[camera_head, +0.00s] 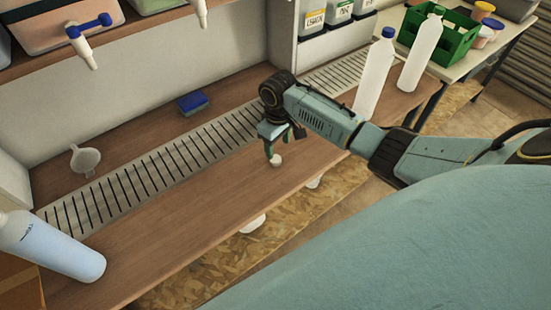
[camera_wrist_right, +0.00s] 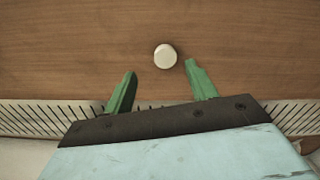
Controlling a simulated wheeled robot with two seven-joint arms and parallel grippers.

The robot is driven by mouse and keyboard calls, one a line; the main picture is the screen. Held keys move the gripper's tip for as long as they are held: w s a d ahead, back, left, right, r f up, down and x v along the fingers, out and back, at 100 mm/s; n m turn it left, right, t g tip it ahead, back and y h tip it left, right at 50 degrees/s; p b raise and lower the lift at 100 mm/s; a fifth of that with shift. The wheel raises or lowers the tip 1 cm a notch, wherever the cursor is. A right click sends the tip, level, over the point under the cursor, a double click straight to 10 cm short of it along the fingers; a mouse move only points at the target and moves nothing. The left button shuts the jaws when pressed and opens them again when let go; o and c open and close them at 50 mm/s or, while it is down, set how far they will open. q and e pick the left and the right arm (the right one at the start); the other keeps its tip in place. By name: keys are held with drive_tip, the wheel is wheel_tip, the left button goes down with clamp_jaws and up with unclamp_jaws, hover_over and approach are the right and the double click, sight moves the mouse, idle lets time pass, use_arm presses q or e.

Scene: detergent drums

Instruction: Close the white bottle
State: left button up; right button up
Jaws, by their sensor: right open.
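A small round white cap (camera_head: 275,160) lies on the wooden counter (camera_head: 190,225). My right gripper (camera_head: 283,147) is open and empty, pointing down close to the cap. In the right wrist view the cap (camera_wrist_right: 165,57) shows just beyond and between the two green fingertips (camera_wrist_right: 161,70), untouched. My left gripper is out of view.
A slotted metal drain strip (camera_head: 150,172) runs along the counter. A white funnel (camera_head: 84,160) and a blue sponge (camera_head: 193,103) lie behind it. Drums with taps (camera_head: 88,40) sit on the shelf above. A green crate (camera_head: 450,38) stands back right. The counter's middle left is clear.

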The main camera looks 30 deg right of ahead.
sight(276, 159)
drive_tip(key=f, duration=0.1)
drive_tip(key=f+b, duration=0.1)
drive_tip(key=f, duration=0.2)
drive_tip(key=shift+a+f, duration=0.25)
drive_tip(key=shift+a, duration=0.15)
drive_tip(key=shift+f+b, duration=0.3)
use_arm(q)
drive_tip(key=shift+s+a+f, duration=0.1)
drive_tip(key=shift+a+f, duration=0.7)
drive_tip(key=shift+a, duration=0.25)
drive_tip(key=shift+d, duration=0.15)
use_arm(e)
drive_tip(key=shift+c, duration=0.5)
drive_tip(key=shift+c, duration=1.2)
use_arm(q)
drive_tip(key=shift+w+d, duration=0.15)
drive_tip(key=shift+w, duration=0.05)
use_arm(e)
drive_tip(key=c, duration=0.7)
